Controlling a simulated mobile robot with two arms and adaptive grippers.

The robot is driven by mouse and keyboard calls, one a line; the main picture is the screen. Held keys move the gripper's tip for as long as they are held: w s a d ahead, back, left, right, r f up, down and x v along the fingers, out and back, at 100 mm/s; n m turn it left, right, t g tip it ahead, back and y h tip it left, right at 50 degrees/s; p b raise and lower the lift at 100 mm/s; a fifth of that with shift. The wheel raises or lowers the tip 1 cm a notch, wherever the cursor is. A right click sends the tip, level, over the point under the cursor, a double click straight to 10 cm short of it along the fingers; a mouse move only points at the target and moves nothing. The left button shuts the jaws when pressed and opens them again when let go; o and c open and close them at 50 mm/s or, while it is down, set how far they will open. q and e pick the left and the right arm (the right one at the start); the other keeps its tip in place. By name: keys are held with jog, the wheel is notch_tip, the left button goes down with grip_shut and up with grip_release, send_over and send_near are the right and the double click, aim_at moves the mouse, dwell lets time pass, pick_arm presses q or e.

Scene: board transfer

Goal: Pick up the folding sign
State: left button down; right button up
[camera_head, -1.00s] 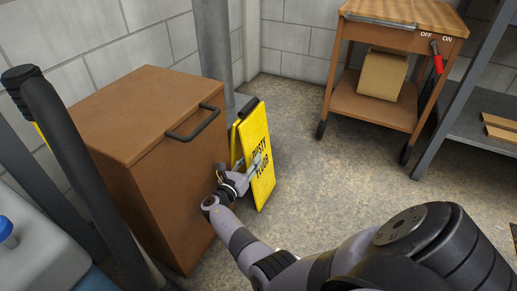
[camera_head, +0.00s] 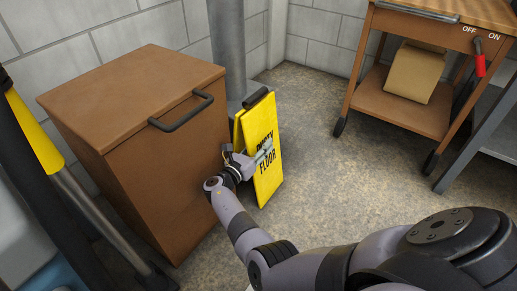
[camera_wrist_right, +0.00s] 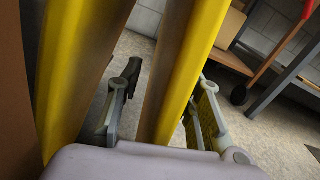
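The yellow folding sign (camera_head: 266,180) stands upright on the floor beside the brown cabinet, its two panels spread apart, with a black handle on top and dark lettering, partly covered by my gripper. My right gripper (camera_head: 263,153) is at the sign's front panel, about mid-height. In the right wrist view the sign's panel (camera_wrist_right: 185,65) stands between the two fingers of my right gripper (camera_wrist_right: 170,76). One finger is in the space between the panels, with a visible gap to the panel; the other is close to its outer face. The fingers look open around it. My left gripper is out of view.
The brown cabinet (camera_head: 140,115) with a black handle stands close left of the sign. A grey pipe (camera_head: 227,45) rises behind it. A wooden cart (camera_head: 405,105) with a cardboard box (camera_head: 415,72) stands at the right. Open floor (camera_head: 335,185) lies right of the sign.

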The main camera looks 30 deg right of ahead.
grip_shut()
jog(key=shift+r, duration=0.1)
dwell(0.8)
